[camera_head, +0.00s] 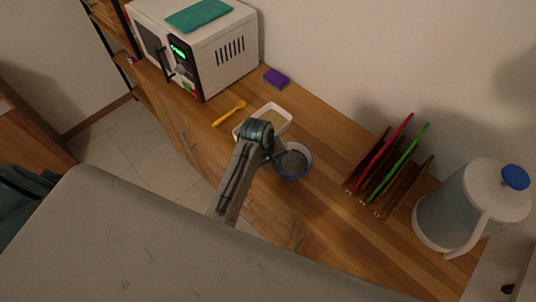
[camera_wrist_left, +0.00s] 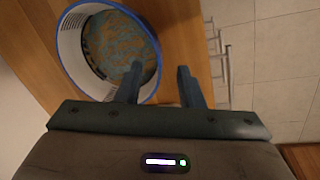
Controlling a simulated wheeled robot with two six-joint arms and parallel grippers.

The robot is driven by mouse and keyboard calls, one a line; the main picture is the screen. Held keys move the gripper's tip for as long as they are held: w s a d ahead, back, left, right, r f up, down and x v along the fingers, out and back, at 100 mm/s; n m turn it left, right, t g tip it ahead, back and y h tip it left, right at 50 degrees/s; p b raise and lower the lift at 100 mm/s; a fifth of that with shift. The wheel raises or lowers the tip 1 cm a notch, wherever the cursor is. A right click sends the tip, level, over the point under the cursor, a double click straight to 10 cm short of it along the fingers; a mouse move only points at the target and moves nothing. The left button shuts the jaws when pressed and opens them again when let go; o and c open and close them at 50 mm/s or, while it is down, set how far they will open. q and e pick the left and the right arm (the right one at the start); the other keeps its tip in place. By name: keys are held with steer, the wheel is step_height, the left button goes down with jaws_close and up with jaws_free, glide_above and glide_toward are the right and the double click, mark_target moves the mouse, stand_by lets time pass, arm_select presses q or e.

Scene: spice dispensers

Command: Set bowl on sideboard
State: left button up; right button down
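The bowl (camera_head: 294,163) is round and white with a blue rim and a mottled grey-brown inside. It appears to rest upright on the wooden sideboard (camera_head: 335,215), near the front edge. My left gripper (camera_head: 276,157) is at the bowl's left side in the head view, its fingers partly hidden by my wrist. In the left wrist view the bowl (camera_wrist_left: 92,48) is at upper left. The left gripper (camera_wrist_left: 159,72) is open there, one finger over the bowl's inside and one outside, the rim between them with gaps showing. My right gripper is not in view.
A white tray (camera_head: 282,117) is close behind my left wrist. A yellow spoon (camera_head: 229,113), purple block (camera_head: 276,78) and microwave (camera_head: 222,55) stand further left. A rack with red and green boards (camera_head: 388,165) and a jug (camera_head: 462,205) are to the right. Wood between bowl and rack is clear.

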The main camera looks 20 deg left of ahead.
arm_select(q)
steer(key=b+v, duration=0.2)
steer(key=v, duration=0.7)
steer(key=shift+r, duration=0.15)
steer(key=shift+s, duration=0.1)
stand_by(0.8)
